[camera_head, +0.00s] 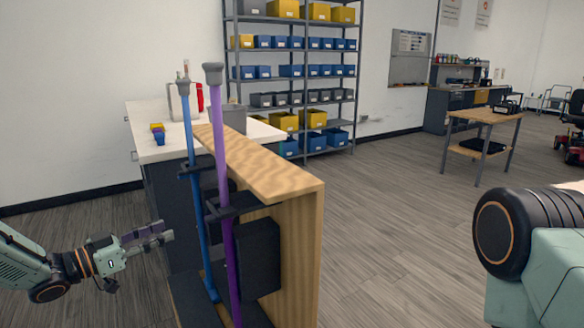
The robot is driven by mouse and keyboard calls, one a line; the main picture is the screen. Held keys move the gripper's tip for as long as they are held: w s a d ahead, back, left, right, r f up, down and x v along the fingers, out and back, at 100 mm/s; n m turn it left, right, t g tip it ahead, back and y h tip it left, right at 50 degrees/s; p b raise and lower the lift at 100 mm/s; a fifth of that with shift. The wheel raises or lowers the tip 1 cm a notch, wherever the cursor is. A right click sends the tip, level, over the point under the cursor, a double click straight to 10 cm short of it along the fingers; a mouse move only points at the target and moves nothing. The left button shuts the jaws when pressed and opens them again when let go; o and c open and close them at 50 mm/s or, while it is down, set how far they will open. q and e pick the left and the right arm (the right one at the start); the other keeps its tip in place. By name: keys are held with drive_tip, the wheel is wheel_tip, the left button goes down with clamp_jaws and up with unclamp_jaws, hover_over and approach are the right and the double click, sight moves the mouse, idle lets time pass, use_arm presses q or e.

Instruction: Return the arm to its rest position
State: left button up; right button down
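My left gripper (168,233) is at the lower left, pointing right toward the wooden rack. Its fingers lie close together in this view, and I cannot tell whether they are open or shut. I see nothing held between them. The gripper is apart from the blue pole (195,180) and the purple pole (222,170), which stand upright in dark holders on the rack's left side. Part of my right arm (545,245) fills the lower right. My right gripper is out of view.
The wooden-topped rack (275,170) stands beside the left gripper. A white worktable (150,120) is behind it. A shelf (355,90) with blue and yellow bins stands at the back. A small table (485,116) is at the right. Open floor (400,200) lies between.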

use_arm(q)
drive_tip(key=s+d+f+n+g+y, duration=0.1)
drive_tip(key=s+d+f+n+y, duration=0.25)
drive_tip(key=f, duration=0.35)
drive_tip(key=s+d+f+n+g+y, duration=0.2)
drive_tip(key=s+f, duration=0.3)
drive_tip(key=f, duration=0.2)
drive_tip(key=s+d+f+n+g+y, duration=0.1)
drive_tip(key=s+d+f+n+y, duration=0.15)
drive_tip(key=s+f, duration=0.35)
drive_tip(key=s+d+f+g+y, duration=0.1)
drive_tip(key=s+f+g, duration=0.1)
drive_tip(key=s, duration=0.8)
drive_tip(key=s+f+g+y, duration=0.1)
drive_tip(key=s+g, duration=0.3)
drive_tip(key=s, duration=0.6)
drive_tip(key=s+d+f+n+g+y, duration=0.1)
drive_tip(key=s+f+g+y, duration=0.1)
drive_tip(key=s, duration=0.8)
drive_tip(key=shift+s+d+f+g, duration=0.3)
drive_tip(key=shift+f+g, duration=0.4)
drive_tip(key=shift+f, duration=0.4)
